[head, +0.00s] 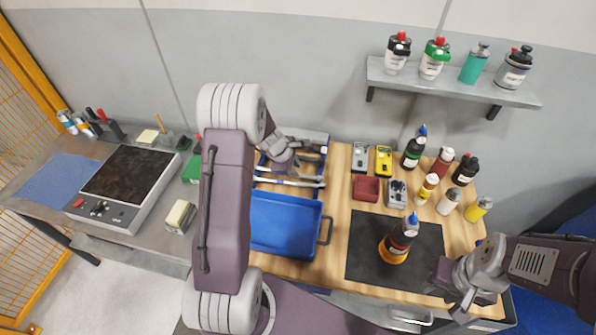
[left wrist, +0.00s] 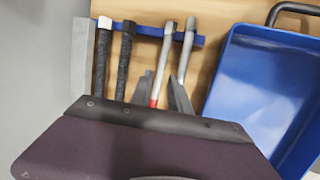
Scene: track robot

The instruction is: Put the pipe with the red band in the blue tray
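The pipe with the red band (left wrist: 160,72) is a grey rod lying across a blue rack (left wrist: 150,31) in the left wrist view, its red band just in front of my gripper. A second grey pipe (left wrist: 188,55) lies to its right. My left gripper (left wrist: 163,92) is open, its two dark fingers apart with the red-banded pipe showing between them; I cannot tell how high it is above the pipe. The blue tray (head: 285,222) is empty in the head view and also shows in the left wrist view (left wrist: 262,85). My right gripper (head: 452,293) looks open and empty at the bench's right front.
Two black-gripped tools (left wrist: 113,60) lie left of the pipes. A dark mat (head: 365,265) with a bottle (head: 401,238) is right of the tray. My left arm hides part of the bench.

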